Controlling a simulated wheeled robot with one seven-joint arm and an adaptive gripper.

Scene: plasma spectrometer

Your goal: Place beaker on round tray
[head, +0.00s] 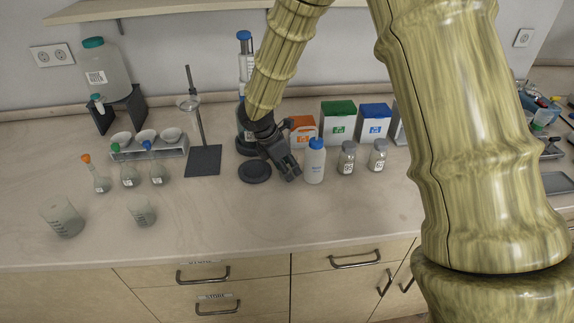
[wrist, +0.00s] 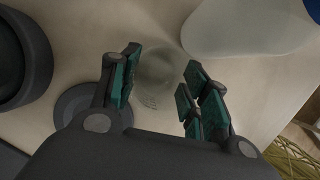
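The round tray (head: 255,171) is a flat dark disc on the counter, just left of my gripper (head: 290,171). It also shows in the wrist view (wrist: 75,104), partly covered by a finger. In the wrist view a clear beaker (wrist: 158,78) with graduation marks lies between the parted green-padded fingers of my gripper (wrist: 163,72). I cannot tell whether the pads touch it. In the head view this beaker cannot be made out. Two other glass beakers stand at the front left of the counter, a larger one (head: 64,220) and a smaller one (head: 141,211).
A white bottle with blue cap (head: 314,163) stands close right of my gripper. Two jars (head: 346,160) are further right, boxes (head: 338,122) behind. A dark stand (head: 203,160) and flasks (head: 128,174) are left. The front middle counter is clear.

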